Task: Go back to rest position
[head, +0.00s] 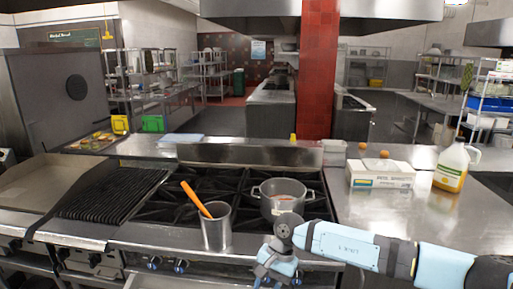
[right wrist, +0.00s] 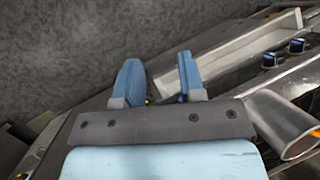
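My right arm comes in from the right in the head view, low in front of the stove. Its gripper (head: 276,270) points down near the stove's front edge, right of a metal cup. In the right wrist view its two blue fingers (right wrist: 160,78) stand apart with nothing between them, so it is open and empty. My left gripper and arm are not in view.
The metal cup (head: 216,229) with an orange utensil (head: 196,198) stands at the stove's front edge. A pot (head: 283,198) sits on the burners behind my gripper. A white box (head: 380,174) and a yellow-filled jug (head: 453,168) stand on the right counter.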

